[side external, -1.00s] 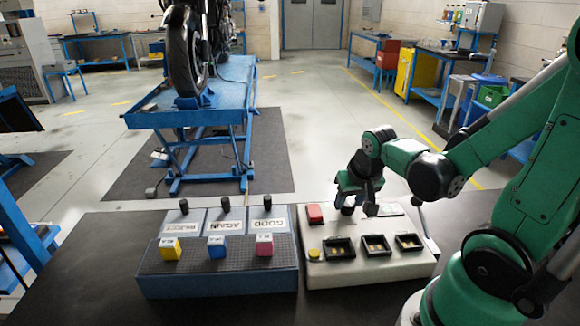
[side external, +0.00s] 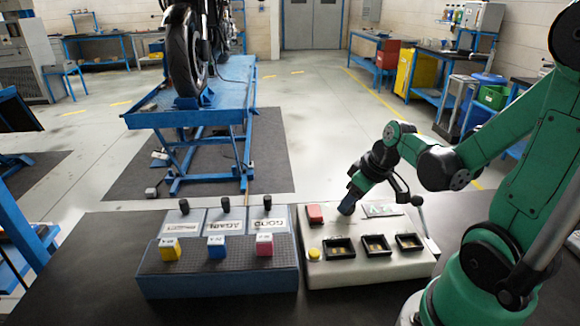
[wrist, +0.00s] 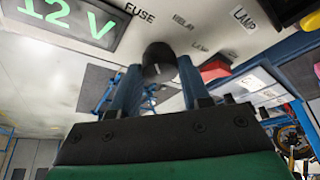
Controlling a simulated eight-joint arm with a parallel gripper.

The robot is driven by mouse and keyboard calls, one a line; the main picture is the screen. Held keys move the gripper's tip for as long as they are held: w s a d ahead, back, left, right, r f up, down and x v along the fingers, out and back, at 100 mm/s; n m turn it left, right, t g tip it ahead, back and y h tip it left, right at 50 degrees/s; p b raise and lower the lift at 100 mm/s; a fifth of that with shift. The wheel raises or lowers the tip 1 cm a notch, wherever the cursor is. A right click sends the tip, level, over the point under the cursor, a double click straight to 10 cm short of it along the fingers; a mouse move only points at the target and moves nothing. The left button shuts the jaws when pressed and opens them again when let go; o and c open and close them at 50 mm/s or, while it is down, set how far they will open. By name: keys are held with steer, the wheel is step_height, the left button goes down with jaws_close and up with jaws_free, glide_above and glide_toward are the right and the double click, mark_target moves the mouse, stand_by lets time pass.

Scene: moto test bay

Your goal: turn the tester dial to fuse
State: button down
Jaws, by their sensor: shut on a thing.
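The tester (side external: 330,275) is a pale box with a dark dial (wrist: 158,54) on its top. My gripper (side external: 349,206) is tilted over the dial in the side view. In the wrist view its two fingers (wrist: 160,68) are shut on the dial, one on each side. Printed words FUSE (wrist: 140,12), RELAY (wrist: 183,20) and LAMP (wrist: 200,47) lie around the dial. Its pointer cannot be made out, so I cannot tell which word it faces. The display (wrist: 66,22) reads 12 V in green.
The tester also has a red block (side external: 315,213), a yellow button (side external: 314,254), several dark sockets (side external: 376,246) and a lever (side external: 418,202) at its right. A blue-grey box (side external: 218,283) with yellow, blue and pink blocks stands to its left. The black bench front is clear.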

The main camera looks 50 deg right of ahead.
stand_by(0.4)
steer(key=shift+c, duration=2.1)
jaws_free()
steer(key=shift+r, duration=0.15)
steer(key=shift+v, duration=2.65)
steer(key=w+a+r+t, duration=0.1)
steer(key=w+a, duration=0.1)
steer(key=a, duration=0.4)
steer(key=w+a+r+t, duration=0.1)
steer(key=w+a+r, duration=0.1)
steer(key=a, duration=0.4)
steer(key=shift+w+a+t, duration=0.2)
steer(key=shift+t, duration=0.2)
